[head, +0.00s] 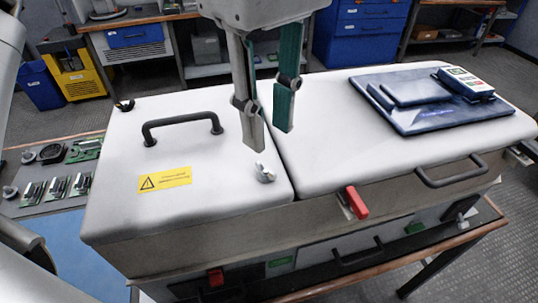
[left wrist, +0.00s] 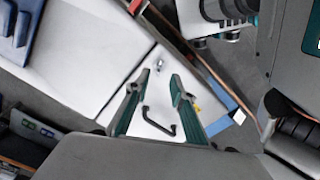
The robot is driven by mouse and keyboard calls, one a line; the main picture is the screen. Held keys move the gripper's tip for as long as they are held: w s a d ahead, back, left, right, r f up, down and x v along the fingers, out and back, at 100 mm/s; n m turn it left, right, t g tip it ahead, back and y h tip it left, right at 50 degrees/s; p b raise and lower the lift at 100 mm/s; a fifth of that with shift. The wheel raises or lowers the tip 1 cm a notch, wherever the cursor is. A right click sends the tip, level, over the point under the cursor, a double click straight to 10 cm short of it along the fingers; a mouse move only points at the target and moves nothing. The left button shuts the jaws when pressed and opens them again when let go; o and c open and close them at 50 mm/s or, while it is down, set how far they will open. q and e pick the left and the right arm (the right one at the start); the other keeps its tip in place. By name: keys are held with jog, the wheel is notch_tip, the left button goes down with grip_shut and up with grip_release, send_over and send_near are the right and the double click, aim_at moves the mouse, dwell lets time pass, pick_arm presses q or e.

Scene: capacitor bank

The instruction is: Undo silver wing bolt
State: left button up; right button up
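The silver wing bolt (head: 264,172) stands on the front right part of the left white lid (head: 215,180), near the seam between the lids. It also shows small in the left wrist view (left wrist: 160,65), beyond the fingertips. My left gripper (head: 268,138) points down from the top of the head view. Its grey and green fingers are apart with nothing between them, and the tips look a little above and behind the bolt, not touching it. The fingers also show in the left wrist view (left wrist: 155,88). I cannot make out my right gripper.
The left lid has a black handle (head: 182,129), a black knob (head: 124,105) and a yellow warning label (head: 165,180). On the right lid lie a dark blue panel (head: 430,118) and a handheld meter (head: 465,81). A red latch (head: 356,202) sits at the front edge.

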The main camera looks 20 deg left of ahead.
aim_at(269, 174)
pick_arm(q)
notch_tip(269, 174, down, 7)
jog(key=shift+f+b, duration=0.15)
jog(key=shift+b, duration=0.55)
grip_shut()
